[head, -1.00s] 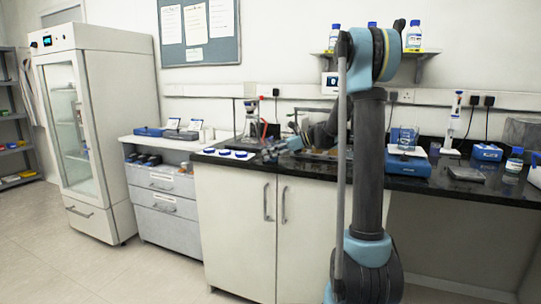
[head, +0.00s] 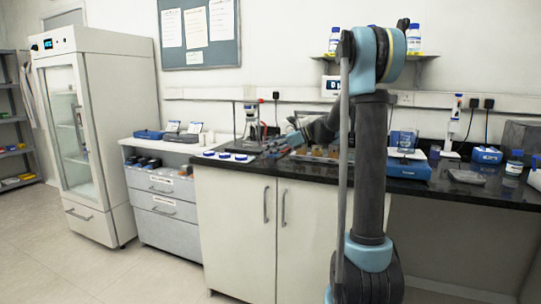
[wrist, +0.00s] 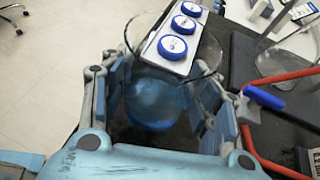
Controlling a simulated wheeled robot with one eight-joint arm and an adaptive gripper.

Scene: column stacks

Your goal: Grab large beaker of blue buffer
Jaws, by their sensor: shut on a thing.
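The large beaker of blue buffer (wrist: 155,102) is in the middle of the wrist view, a clear round glass with a wide rim and blue liquid low inside. My gripper (wrist: 166,82) has one finger on each side of the glass and is shut on it. The beaker's underside is hidden, so I cannot tell whether it touches the counter. In the head view my gripper (head: 274,149) is small and dark over the left end of the black counter, and the held beaker cannot be made out there.
A white rack with blue caps (wrist: 178,38) lies just beyond the beaker. It also shows at the counter's left end (head: 225,155). A stand with red clamp parts (wrist: 285,78) is close on the right. Another glass vessel (wrist: 283,62) stands behind it. Open floor (wrist: 60,70) lies left.

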